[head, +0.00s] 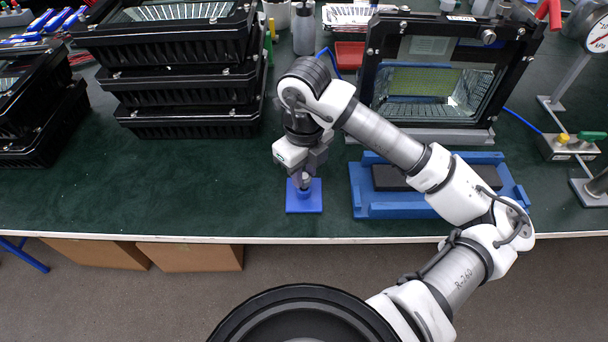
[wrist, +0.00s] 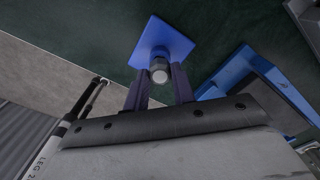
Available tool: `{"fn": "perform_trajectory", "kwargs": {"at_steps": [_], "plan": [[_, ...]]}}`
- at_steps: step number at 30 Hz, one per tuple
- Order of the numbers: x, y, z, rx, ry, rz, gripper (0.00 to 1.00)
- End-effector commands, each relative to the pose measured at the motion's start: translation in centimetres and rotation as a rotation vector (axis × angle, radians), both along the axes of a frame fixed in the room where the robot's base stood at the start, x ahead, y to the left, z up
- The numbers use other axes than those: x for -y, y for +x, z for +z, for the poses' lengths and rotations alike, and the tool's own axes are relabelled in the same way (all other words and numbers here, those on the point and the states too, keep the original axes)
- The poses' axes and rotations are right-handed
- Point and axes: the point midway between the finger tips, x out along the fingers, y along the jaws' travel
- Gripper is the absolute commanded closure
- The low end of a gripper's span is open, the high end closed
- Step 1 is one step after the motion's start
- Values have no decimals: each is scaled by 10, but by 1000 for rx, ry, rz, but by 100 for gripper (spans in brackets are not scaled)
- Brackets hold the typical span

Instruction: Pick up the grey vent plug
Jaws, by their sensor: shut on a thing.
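The grey vent plug (wrist: 159,74) shows between the fingertips of my gripper (wrist: 158,84) in the wrist view. In the head view my gripper (head: 304,178) points down over a small blue block (head: 304,205) on the green bench. The plug (head: 306,181) is partly hidden by the fingers there. My gripper is shut on the plug. The plug is at the top of the blue block's raised middle; whether it still touches the block cannot be told. The blue block also shows in the wrist view (wrist: 160,42).
A blue cradle (head: 398,209) with a dark pad lies right of the block. Behind it stands a floodlight housing (head: 440,75) on a stand. Stacked black housings (head: 190,120) fill the back left. The bench's front edge (head: 250,239) is close. Green bench left of the block is clear.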

Motion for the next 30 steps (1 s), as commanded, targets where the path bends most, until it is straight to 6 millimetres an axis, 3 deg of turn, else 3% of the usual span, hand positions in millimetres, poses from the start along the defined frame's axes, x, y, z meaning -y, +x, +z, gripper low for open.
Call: {"fn": "perform_trajectory", "kwargs": {"at_steps": [5, 12, 18, 24, 30], "plan": [[0, 1, 38, 8, -4, 1, 97], [0, 1, 111, 7, -4, -1, 97], [-1, 0, 155, 4, -3, 1, 97], [0, 0, 176, 2, -1, 0, 97], [0, 0, 182, 1, 0, 1, 97]]}}
